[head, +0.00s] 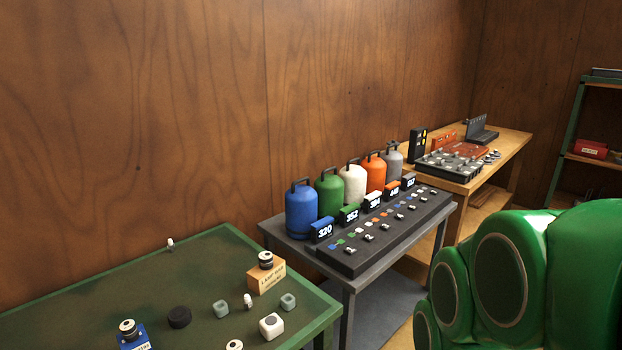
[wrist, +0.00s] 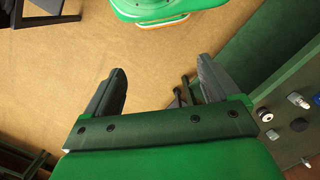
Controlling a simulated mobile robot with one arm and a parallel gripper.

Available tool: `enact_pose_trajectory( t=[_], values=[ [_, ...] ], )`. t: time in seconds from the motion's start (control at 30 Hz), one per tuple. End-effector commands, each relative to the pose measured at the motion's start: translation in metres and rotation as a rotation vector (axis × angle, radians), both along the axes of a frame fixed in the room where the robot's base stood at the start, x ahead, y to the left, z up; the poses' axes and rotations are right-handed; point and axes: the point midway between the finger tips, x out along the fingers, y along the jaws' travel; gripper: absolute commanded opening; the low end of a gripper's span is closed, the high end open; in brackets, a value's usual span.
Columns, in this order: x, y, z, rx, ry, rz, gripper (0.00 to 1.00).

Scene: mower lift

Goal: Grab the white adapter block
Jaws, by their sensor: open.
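A small white block (head: 271,326) with a dark round top stands on the green table (head: 215,258), near its front right edge in the head view. I take it to be the adapter block. My gripper (wrist: 160,80) is open and empty in the wrist view, with its two dark fingers spread over the tan floor. The green table also shows at the right of the wrist view with several small parts on it; I cannot tell for sure which is the white block. My gripper is apart from the table parts.
Two grey-green blocks (head: 221,309) (head: 288,301), a black puck (head: 179,317) and a labelled orange box (head: 266,277) stand close to the white block. A grey bench (head: 349,280) holds coloured gas bottles and a numbered panel. A wooden bench (head: 507,150) stands farther back.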

Motion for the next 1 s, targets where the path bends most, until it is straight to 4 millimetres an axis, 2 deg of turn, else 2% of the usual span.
enact_pose_trajectory(
  t=[0.23,0.37,1.0],
  values=[
    [0.001,0.000,0.000,0.001,0.001,0.000,0.89],
    [0.008,0.004,0.001,0.012,0.011,-0.013,0.89],
    [0.111,0.062,0.005,0.167,0.136,-0.225,0.89]
  ],
)
